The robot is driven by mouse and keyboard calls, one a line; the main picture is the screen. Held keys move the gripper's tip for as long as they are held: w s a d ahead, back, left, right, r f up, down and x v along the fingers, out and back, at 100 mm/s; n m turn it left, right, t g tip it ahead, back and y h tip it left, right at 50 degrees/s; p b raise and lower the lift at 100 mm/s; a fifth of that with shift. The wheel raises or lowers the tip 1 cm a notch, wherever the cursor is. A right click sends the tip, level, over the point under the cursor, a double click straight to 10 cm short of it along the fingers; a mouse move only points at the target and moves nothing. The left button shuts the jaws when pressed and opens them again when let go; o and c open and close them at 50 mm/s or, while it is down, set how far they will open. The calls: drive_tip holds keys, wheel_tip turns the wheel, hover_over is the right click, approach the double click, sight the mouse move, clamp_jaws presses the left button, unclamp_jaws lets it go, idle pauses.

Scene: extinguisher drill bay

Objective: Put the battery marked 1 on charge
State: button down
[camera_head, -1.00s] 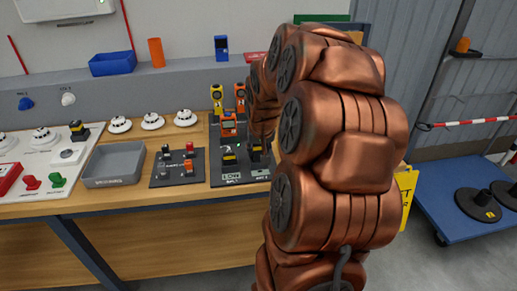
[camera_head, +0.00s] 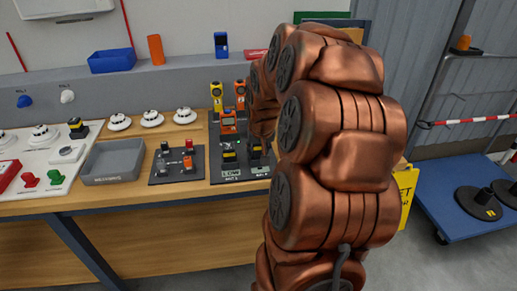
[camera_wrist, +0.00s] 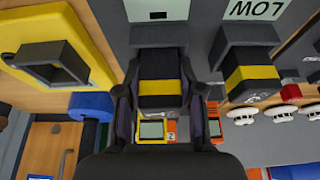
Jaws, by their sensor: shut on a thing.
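My gripper (camera_wrist: 162,88) is shut on a black battery with a yellow band (camera_wrist: 162,72) in the wrist view. The fingers stand on both sides of it. The battery is at a dark holder (camera_wrist: 158,36); I cannot tell whether it is fully seated. A second yellow-banded black battery (camera_wrist: 252,78) sits at the neighbouring holder by a LOW label (camera_wrist: 256,8). In the head view, this battery (camera_head: 229,155) stands on the dark two-bay board (camera_head: 217,179), at the bay with the LOW label (camera_head: 230,173). My arm largely hides my gripper there. No number is readable on either battery.
Yellow (camera_head: 217,92) and orange (camera_head: 239,90) devices stand behind the board. A small dark board (camera_head: 160,179) with several blocks and a grey tray (camera_head: 112,163) lie to the left. A yellow frame-like part (camera_wrist: 100,62) is close by at left in the wrist view.

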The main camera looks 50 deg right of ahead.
drive_tip(key=c, duration=0.7)
unclamp_jaws()
drive_tip(key=shift+f, duration=0.1)
drive_tip(key=shift+o, duration=0.2)
drive_tip(key=o, duration=0.3)
drive_tip(key=shift+o, duration=0.2)
drive_tip(key=shift+r+p, duration=0.4)
drive_tip(key=shift+r, duration=3.15)
